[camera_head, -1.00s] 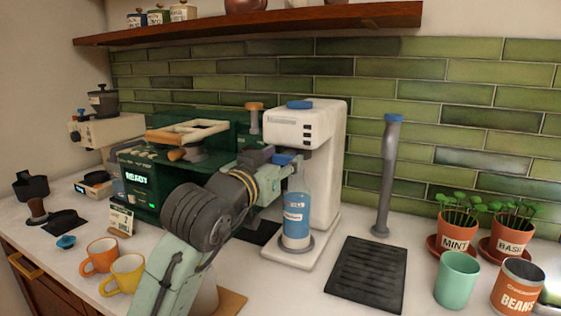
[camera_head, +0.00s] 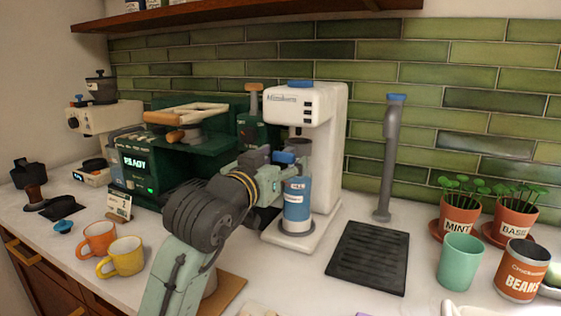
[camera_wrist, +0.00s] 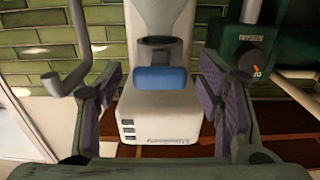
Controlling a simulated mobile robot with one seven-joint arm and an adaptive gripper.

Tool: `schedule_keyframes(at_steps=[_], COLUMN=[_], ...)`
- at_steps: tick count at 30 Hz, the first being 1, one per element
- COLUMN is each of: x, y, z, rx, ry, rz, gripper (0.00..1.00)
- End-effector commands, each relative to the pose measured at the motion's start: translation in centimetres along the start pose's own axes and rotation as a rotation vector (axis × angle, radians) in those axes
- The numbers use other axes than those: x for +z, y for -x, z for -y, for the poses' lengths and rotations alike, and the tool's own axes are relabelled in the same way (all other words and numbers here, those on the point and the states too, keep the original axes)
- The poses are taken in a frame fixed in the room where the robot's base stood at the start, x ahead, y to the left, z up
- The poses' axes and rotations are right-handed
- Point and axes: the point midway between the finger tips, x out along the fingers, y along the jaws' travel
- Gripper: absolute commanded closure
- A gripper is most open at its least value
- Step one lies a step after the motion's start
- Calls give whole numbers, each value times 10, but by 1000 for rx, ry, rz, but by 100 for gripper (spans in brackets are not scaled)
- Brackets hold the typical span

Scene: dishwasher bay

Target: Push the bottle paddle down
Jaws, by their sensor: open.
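The white drinks machine (camera_head: 334,150) stands at the back of the counter. A bottle with a blue label (camera_head: 297,205) stands upright on its base. The blue paddle (camera_head: 283,157) shows at the machine's front above the bottle. My gripper (camera_head: 272,165) is at the paddle, partly hidden by my arm. In the wrist view the machine appears upside down, and the blue paddle (camera_wrist: 160,78) lies in the gap between the open fingers of my gripper (camera_wrist: 158,80). Neither finger is closed on it. Whether the gripper touches the paddle cannot be told.
A green coffee machine (camera_head: 190,165) stands left of the white machine. A black drip grate (camera_head: 368,258) and a grey tap post (camera_head: 390,160) are to the right. Orange (camera_head: 98,240) and yellow (camera_head: 125,256) mugs stand front left. A mint pot (camera_head: 459,217) is far right.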

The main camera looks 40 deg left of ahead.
Motion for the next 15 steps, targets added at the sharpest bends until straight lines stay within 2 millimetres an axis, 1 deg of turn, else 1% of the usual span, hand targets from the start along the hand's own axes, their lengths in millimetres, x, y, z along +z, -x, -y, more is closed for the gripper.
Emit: schedule_keyframes(at_steps=[6,9,11,14,15], x=[-1,-1,-1,-1,-1], y=[0,4,9,25,33], z=[0,0,0,0,1], rx=[0,0,-1,-1,-2], ry=[0,0,0,1,1], rz=[-2,-2,-3,-3,-5], gripper=[38,38,38,38,38])
